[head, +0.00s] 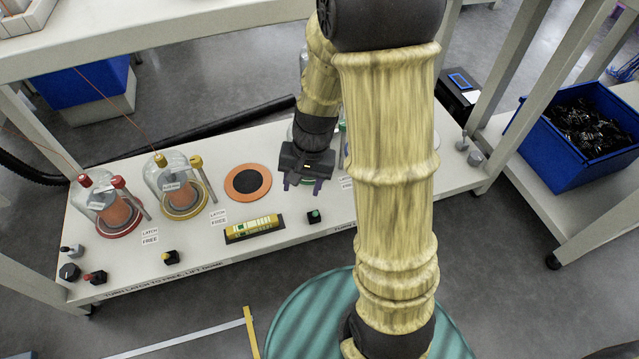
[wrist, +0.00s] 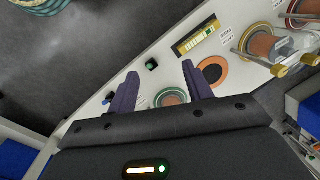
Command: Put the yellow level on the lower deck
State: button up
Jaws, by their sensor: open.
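The yellow level (head: 254,228) lies in a dark holder near the front edge of a white deck (head: 330,215), which is below a higher white shelf (head: 180,38). It also shows in the wrist view (wrist: 199,40), beyond my fingertips. My gripper (head: 302,184) is open and empty, above the deck to the right of and behind the level. In the wrist view its purple fingers (wrist: 163,84) are apart, with a green-rimmed disc (wrist: 170,97) below and partly between them. I cannot tell which surface is the lower deck.
Two glass domes, one red-knobbed (head: 100,200) and one yellow-knobbed (head: 178,185), stand at the left. An orange ring with a dark centre (head: 248,182) lies behind the level. A green button (head: 314,216) is right of the level. A blue bin (head: 583,135) stands far right.

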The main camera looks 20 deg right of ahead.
jog(key=s+d+r+n+t+h, duration=0.2)
jog(key=s+r+n, duration=0.3)
jog(key=s+r, duration=0.1)
jog(key=shift+r, duration=0.15)
dwell(1.1)
notch_tip(320, 180, up, 10)
jog(key=p, duration=1)
jog(key=shift+r, duration=0.2)
